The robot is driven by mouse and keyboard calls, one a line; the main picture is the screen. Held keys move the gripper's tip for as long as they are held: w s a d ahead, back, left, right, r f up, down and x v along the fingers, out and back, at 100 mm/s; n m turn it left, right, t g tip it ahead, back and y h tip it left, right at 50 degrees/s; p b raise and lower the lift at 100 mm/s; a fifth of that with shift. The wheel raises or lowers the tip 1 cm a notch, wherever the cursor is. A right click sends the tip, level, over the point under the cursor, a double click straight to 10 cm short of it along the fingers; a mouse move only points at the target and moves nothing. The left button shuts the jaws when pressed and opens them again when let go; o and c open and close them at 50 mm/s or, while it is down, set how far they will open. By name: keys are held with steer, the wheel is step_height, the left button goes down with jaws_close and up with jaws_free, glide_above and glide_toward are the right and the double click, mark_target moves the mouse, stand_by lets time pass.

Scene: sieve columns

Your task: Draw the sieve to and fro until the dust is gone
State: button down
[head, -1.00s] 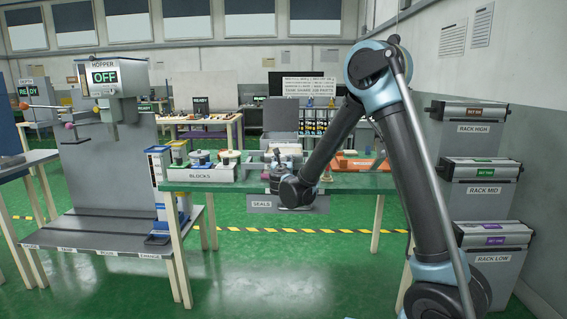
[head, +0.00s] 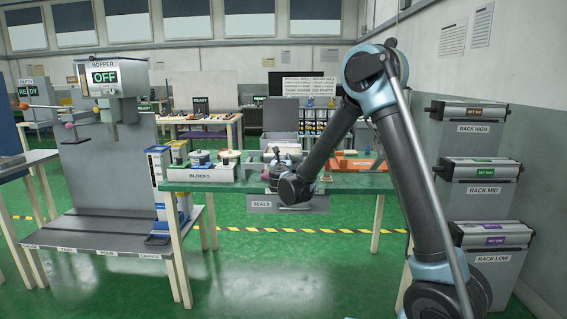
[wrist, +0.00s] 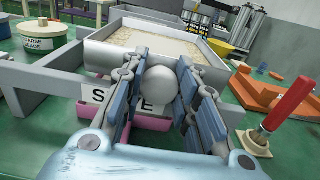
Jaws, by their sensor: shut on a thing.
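The sieve (wrist: 106,58) is a grey open tray ahead of my gripper in the wrist view. A pale, grainy layer (wrist: 150,40) covers its floor; I cannot tell dust from other material. My gripper (wrist: 163,70) is shut on the sieve's round grey knob (wrist: 162,88), with a blue-padded finger on each side. A label, partly hidden by the fingers, is below the front wall. A pink part (wrist: 148,124) shows beneath it. In the head view my wrist hides most of the sieve on the green table (head: 350,183).
A grey rail (wrist: 40,76) runs left of the sieve, beside a green tub marked BEADS (wrist: 42,38). At right are a red-handled tool (wrist: 282,112), an orange tray (wrist: 262,95) and a yellow tub (wrist: 227,50). The hopper display (head: 104,77) reads OFF.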

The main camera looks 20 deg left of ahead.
mark_target(268, 157)
steer(key=a, duration=0.2)
steer(key=s+a, duration=0.1)
steer(key=a, duration=0.4)
steer(key=shift+s, duration=0.3)
steer(key=shift+d, duration=0.1)
steer(key=c, duration=1.2)
jaws_free()
steer(key=shift+c, duration=0.2)
steer(key=shift+s, duration=0.15)
steer(key=v, duration=1.1)
steer(key=shift+s+d, duration=0.2)
steer(key=shift+s, duration=0.15)
